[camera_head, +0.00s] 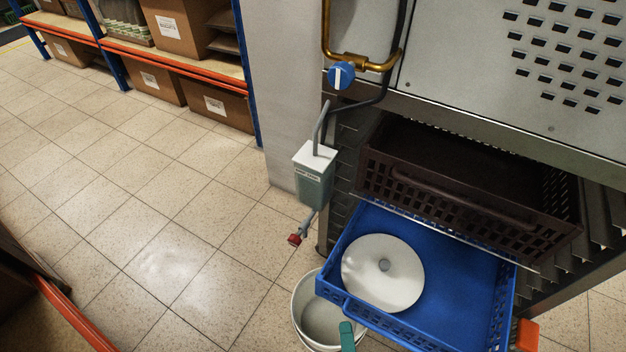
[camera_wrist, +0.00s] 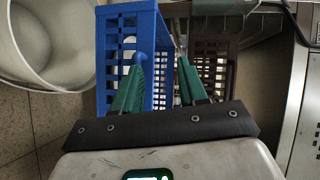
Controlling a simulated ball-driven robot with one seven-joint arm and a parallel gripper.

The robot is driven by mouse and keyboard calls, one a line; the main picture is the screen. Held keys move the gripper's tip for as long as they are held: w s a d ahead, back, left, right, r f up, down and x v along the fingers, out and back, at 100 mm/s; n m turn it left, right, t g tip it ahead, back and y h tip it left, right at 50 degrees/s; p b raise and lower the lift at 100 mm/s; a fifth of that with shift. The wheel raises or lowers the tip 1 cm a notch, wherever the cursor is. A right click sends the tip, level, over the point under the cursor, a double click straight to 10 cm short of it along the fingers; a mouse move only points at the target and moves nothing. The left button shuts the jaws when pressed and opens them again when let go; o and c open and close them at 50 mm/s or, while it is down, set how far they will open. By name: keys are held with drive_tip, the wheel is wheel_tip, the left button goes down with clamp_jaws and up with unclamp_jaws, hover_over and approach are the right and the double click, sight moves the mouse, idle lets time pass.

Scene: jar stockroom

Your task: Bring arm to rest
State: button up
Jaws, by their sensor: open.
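My gripper (camera_wrist: 162,62) shows in the wrist view as two green fingers spread apart, with nothing seen held between them. The fingers lie in front of the blue crate (camera_wrist: 112,40) and the dark brown crate (camera_wrist: 212,68); whether they touch either is unclear. In the head view only a green finger piece (camera_head: 347,336) shows at the bottom edge, by the near left corner of the blue crate (camera_head: 478,305). The rest of my arm is hidden or out of view.
A round white lid (camera_head: 395,290) lies in the blue crate, below the brown crate (camera_head: 440,199) in a metal rack. A white bucket (camera_head: 318,318) stands on the floor beside it. A dispenser box (camera_head: 313,178) hangs left of the rack. Tiled floor (camera_head: 150,210) is open further left.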

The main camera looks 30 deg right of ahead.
drive_tip(key=w+a+r+n+g+y, duration=0.25)
drive_tip(key=w+n+y, duration=0.35)
drive_tip(key=n+y, duration=0.7)
drive_tip(key=s+d+r+n+g+h, duration=0.65)
drive_tip(key=s+d+n+g, duration=0.3)
drive_tip(key=s+d, duration=0.2)
wheel_tip(320, 180, up, 22)
drive_tip(key=d+g+p, duration=0.1)
drive_tip(key=p, duration=2)
drive_tip(key=shift+s+r+m, duration=0.2)
drive_tip(key=shift+m, duration=0.25)
drive_tip(key=shift+f, duration=0.1)
